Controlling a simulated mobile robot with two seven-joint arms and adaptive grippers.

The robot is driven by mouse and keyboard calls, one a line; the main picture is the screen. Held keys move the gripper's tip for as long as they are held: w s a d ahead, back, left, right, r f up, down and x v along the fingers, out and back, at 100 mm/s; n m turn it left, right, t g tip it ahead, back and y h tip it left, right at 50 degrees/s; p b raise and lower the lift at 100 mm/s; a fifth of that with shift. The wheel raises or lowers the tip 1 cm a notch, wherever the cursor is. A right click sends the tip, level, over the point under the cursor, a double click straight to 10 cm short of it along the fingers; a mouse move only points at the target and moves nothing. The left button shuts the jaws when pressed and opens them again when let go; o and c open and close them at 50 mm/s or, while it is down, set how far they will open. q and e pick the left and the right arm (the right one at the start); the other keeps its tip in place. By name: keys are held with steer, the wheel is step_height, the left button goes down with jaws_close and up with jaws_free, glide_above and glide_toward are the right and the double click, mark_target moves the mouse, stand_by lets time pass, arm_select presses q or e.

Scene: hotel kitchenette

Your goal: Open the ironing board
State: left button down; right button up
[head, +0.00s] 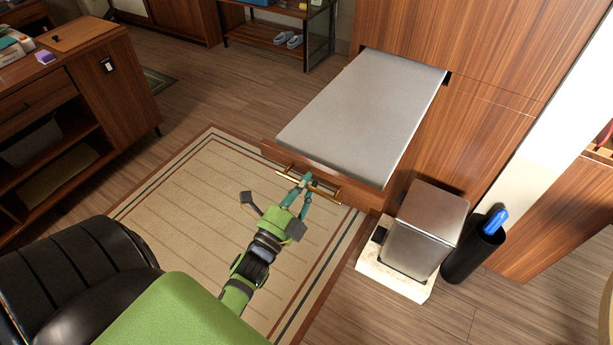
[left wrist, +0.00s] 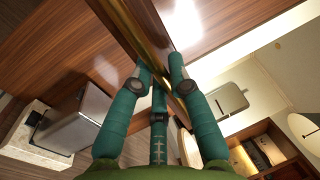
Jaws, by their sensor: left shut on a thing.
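The ironing board (head: 360,112) is a flat grey padded surface drawn well out of a wooden cabinet. A wooden front panel (head: 325,181) with a long brass handle (head: 323,190) is at its near end. My left gripper (head: 305,183) is shut on the brass handle, near its middle. In the left wrist view its teal fingers (left wrist: 160,72) close around the brass bar (left wrist: 150,52), beside the wooden panel. My right gripper is not in view.
A metal bin (head: 425,230) on a pale base stands right of the board, beside a black holder (head: 472,252) with a blue item. A striped rug (head: 190,195) covers the floor.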

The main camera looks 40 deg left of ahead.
arm_select(q)
steer(key=shift+s+f, duration=0.1)
steer(key=shift+f, duration=0.1)
steer(key=c, duration=1.4)
jaws_free()
steer(key=shift+o, duration=1.2)
steer(key=shift+s, duration=0.1)
steer(key=shift+r, duration=0.15)
steer(key=shift+s, duration=0.15)
steer(key=shift+s+f, duration=0.2)
steer(key=shift+s, duration=0.1)
steer(key=v, duration=1.1)
steer(key=shift+s, duration=0.2)
steer(key=shift+d+r, duration=0.1)
steer(key=shift+r, duration=0.05)
